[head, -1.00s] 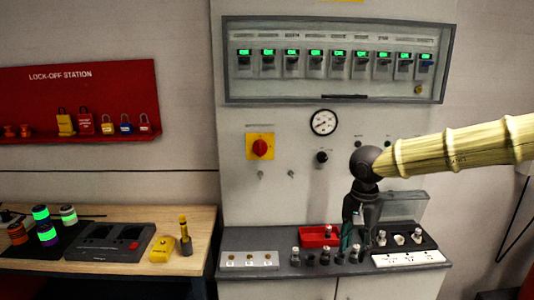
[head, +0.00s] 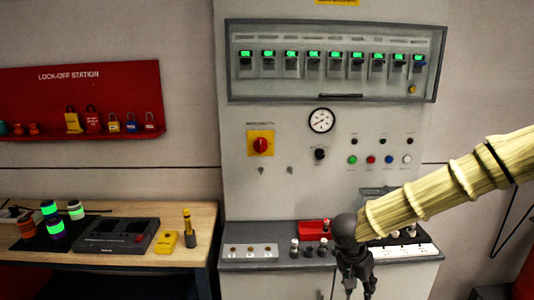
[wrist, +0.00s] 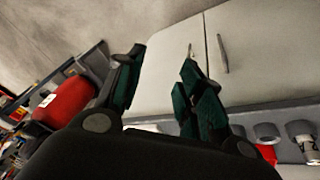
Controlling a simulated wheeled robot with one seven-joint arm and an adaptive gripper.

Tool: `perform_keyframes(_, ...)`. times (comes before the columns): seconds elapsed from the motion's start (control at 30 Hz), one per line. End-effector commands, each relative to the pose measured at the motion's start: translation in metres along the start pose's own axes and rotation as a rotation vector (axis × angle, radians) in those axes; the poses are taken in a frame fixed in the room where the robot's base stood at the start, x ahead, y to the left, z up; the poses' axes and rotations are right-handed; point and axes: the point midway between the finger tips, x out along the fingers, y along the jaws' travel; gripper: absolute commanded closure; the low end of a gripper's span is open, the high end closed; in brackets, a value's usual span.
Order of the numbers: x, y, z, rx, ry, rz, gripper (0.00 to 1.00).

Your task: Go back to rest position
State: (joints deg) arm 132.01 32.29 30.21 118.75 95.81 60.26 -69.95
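My gripper (head: 350,292) hangs at the end of my arm with its cream ribbed sleeve, pointing down in front of the cabinet shelf's front edge in the head view. In the wrist view my gripper (wrist: 158,80) has its two green-padded fingers apart with nothing between them. White cabinet doors (wrist: 250,55) with handles lie beyond the fingers. The arm and gripper hide part of the shelf's right half.
The shelf (head: 285,262) holds a red tray (head: 311,231), a white switch block (head: 249,251) and several small knobs. A wooden bench (head: 200,222) stands left, with a dark charger dock (head: 113,237). The red lock-off board (head: 75,85) is on the wall.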

Motion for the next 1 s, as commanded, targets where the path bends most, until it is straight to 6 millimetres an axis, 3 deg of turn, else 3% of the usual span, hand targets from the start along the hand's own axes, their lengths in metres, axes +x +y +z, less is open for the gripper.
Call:
perform_keyframes(0.03, 0.021, 0.003, 0.009, -0.022, 0.032, 0.017, 0.62)
perform_keyframes(0.2, 0.083, 0.011, 0.037, -0.095, 0.139, 0.021, 0.62)
perform_keyframes(0.37, 0.133, 0.021, 0.073, -0.186, 0.198, -0.010, 0.62)
perform_keyframes(0.5, 0.170, 0.033, 0.112, -0.275, 0.209, -0.055, 0.62)
perform_keyframes(0.8, 0.228, 0.076, 0.220, -0.475, 0.105, -0.166, 0.62)
perform_keyframes(1.0, 0.246, 0.121, 0.299, -0.593, -0.046, -0.222, 0.62)
